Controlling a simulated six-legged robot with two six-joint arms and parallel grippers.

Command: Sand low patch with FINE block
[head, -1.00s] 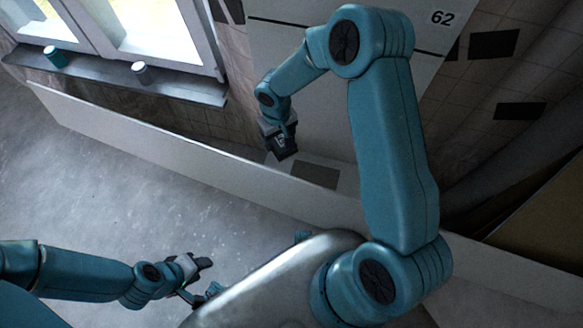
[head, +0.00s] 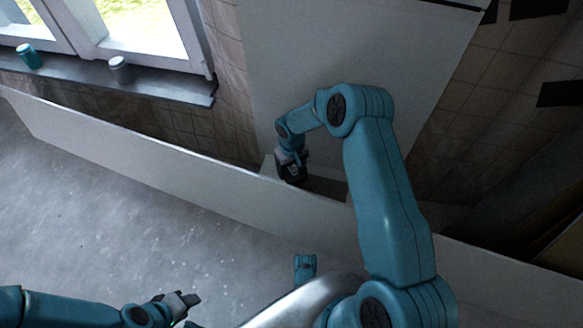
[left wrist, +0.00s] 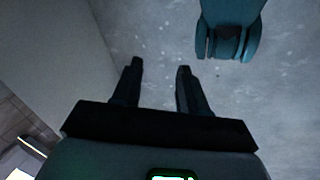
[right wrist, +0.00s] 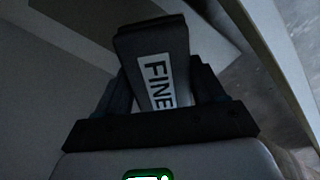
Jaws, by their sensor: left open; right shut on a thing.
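My right gripper (head: 292,174) is low behind the long pale board in the head view. In the right wrist view it (right wrist: 155,95) is shut on a dark block (right wrist: 151,45) with a white label reading FINE. A darker grey patch (head: 326,187) shows just right of the right gripper, low by the tall pale panel (head: 300,60). The board's edge hides its lower side. I cannot tell whether the block touches it. My left gripper (head: 184,304) is at the bottom left of the head view. Its fingers are apart and empty in the left wrist view (left wrist: 160,70).
The long pale board (head: 150,165) crosses the head view in front of the tall panel. A windowsill (head: 150,90) at upper left holds a teal can (head: 29,57) and a grey can (head: 120,70). The grey floor (head: 130,240) at left is clear.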

